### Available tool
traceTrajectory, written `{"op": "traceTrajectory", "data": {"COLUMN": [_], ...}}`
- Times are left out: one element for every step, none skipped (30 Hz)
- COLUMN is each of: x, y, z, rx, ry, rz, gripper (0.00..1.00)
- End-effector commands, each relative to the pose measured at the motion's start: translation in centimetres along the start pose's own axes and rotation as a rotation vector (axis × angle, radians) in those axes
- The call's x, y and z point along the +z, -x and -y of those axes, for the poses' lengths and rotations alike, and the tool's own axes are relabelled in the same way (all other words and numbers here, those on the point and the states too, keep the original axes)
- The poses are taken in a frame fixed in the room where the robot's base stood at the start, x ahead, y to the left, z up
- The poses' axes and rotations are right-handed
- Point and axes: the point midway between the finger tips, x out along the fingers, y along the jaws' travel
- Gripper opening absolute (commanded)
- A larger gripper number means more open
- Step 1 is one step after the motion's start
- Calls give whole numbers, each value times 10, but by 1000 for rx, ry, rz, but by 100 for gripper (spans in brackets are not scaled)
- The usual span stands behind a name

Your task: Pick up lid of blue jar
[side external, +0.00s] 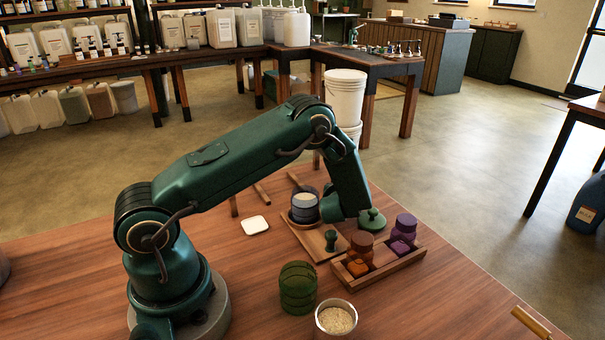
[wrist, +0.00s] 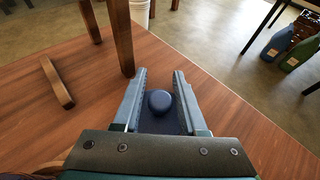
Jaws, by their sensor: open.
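In the wrist view, a round dark blue knob (wrist: 159,101) stands on a dark blue surface that looks like the lid (wrist: 160,125). My gripper (wrist: 160,74) is open, with one pale finger on each side of the knob and a gap to each. In the side external view, a dark blue jar (side external: 305,207) with a pale middle stands on a wooden tray, just left of my arm's end. My fingers cannot be made out clearly there. The jar's body is hidden in the wrist view.
A green lid (side external: 372,220) with a knob lies right of my arm. A wooden tray (side external: 400,266) holds orange and purple jars. A green jar (side external: 298,288) and a bowl of grains (side external: 336,319) stand in front. A white square (side external: 255,226) lies left, with bare table around it.

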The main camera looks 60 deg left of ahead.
Motion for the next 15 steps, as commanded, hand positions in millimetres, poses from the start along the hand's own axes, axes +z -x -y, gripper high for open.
{"op": "traceTrajectory", "data": {"x": [0,0,0,0,0,0,0,0,0,0,0,0,0,0,0], "y": [-1,-2,-2,-2,-1,-1,-1,-1,-1,-1,-1,-1,-1,-1,-1], "z": [0,0,0,0,0,0,0,0,0,0,0,0,0,0,0], "rx": [0,0,0,0,0,0,0,0,0,0,0,0,0,0,0], "ry": [0,0,-1,-1,-1,-1,-1,-1,0,0,0,0,0,0,0], "rz": [0,0,0,0,0,0,0,0,0,0,0,-1,0,0,0], "gripper": [41,41,41,41,41,41,41,30,14,3,0,0,0,0,0]}}
